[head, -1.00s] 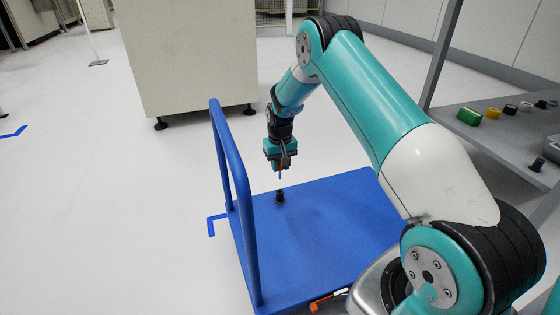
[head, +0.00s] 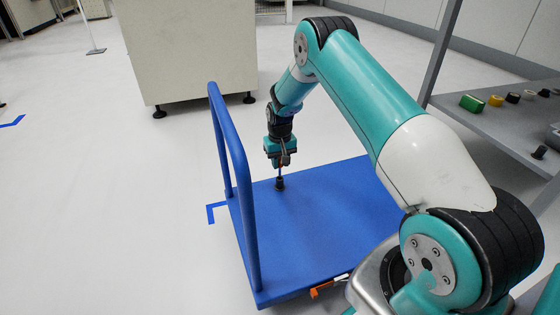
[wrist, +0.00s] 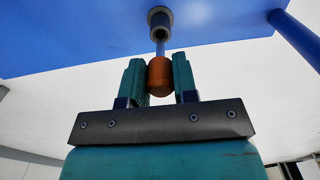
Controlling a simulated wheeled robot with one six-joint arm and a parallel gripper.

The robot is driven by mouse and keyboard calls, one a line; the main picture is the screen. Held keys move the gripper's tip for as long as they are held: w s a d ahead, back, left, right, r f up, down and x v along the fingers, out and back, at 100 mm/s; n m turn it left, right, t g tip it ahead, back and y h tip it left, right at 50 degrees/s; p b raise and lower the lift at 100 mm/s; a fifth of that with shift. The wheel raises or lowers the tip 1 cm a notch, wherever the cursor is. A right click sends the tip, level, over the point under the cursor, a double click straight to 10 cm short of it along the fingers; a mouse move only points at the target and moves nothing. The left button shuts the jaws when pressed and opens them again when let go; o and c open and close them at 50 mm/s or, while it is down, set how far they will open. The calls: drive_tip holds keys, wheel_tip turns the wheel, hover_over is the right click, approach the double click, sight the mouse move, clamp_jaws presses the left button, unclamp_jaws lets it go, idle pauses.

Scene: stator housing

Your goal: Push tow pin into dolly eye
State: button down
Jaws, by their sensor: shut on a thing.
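The dolly (head: 330,215) is a blue flat platform with a blue push handle (head: 238,170). The dolly eye (head: 279,184) is a small dark socket standing on the platform near its far left part; it also shows at the top of the wrist view (wrist: 159,20). My gripper (head: 281,163) is right above it, pointing down. In the wrist view my gripper (wrist: 160,80) is shut on the orange head of the tow pin (wrist: 160,72). The pin's thin bluish shaft reaches the eye's opening. I cannot tell how deep the tip is in it.
A beige cabinet (head: 190,55) stands behind the dolly. A grey bench (head: 500,130) with several small parts is at the right. The push handle stands close to the left of my gripper. Open pale floor lies left.

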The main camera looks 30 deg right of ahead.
sight(280, 172)
drive_tip(key=shift+f+b, duration=1.3)
drive_tip(key=shift+f, duration=1.35)
drive_tip(key=c, duration=0.6)
unclamp_jaws()
drive_tip(key=shift+o, duration=0.2)
drive_tip(key=shift+r, duration=0.25)
drive_tip(key=shift+r+p, duration=1.9)
drive_tip(key=shift+p, duration=0.05)
drive_tip(key=shift+r, duration=0.2)
drive_tip(key=shift+r+p, duration=0.35)
wheel_tip(280, 172, up, 17)
drive_tip(key=p, duration=0.7)
drive_tip(key=shift+f, duration=0.2)
